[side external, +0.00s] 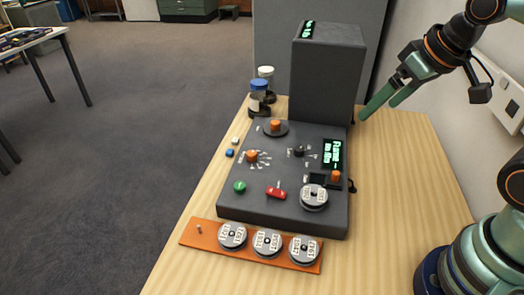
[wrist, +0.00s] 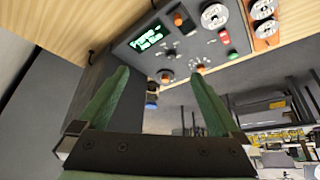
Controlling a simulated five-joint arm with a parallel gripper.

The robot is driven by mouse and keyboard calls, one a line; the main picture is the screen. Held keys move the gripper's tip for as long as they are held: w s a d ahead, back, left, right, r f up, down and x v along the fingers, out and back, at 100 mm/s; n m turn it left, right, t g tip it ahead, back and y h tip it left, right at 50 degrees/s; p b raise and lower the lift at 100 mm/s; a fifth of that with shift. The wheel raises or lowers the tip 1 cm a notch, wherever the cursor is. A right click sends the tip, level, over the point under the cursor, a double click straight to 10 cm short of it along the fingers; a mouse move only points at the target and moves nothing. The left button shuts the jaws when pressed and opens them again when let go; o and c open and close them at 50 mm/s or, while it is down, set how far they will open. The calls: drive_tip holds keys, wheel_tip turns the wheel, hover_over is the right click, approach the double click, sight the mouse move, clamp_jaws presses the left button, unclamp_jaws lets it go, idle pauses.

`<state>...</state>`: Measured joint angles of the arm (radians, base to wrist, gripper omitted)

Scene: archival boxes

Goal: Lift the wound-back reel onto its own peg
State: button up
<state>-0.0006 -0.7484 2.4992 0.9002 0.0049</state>
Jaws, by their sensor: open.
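A grey reel with a white label (side external: 314,197) sits on the front right of the dark machine (side external: 280,215); it also shows in the wrist view (wrist: 214,15). An orange board (side external: 211,239) lies in front of the machine with three similar labelled reels: left (side external: 233,235), middle (side external: 267,242) and right (side external: 304,250). A bare peg (side external: 199,229) stands at the board's left end. I cannot read the labels well enough to tell the reels apart. My gripper (side external: 380,106) is open and empty, up beside the machine's tall rear block, away from every reel.
The machine's top carries orange knobs, a green button (side external: 239,187), a red switch (side external: 276,193) and a lit green display (side external: 332,154). Its tall block (side external: 325,85) rises at the back. Lidded jars (side external: 259,97) stand behind left. The wooden table (side external: 400,190) is clear at right.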

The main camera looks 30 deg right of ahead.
drive_tip(key=w+a+f+m+g, duration=0.2)
drive_tip(key=a+m, duration=0.3)
drive_tip(key=m, duration=0.1)
drive_tip(key=m+g, duration=0.4)
drive_tip(key=m, duration=0.5)
hover_over(314, 192)
wheel_tip(314, 192, down, 5)
wheel_tip(314, 192, down, 12)
drive_tip(key=shift+f, duration=0.15)
drive_tip(key=c, duration=1.4)
drive_tip(key=shift+o, duration=0.2)
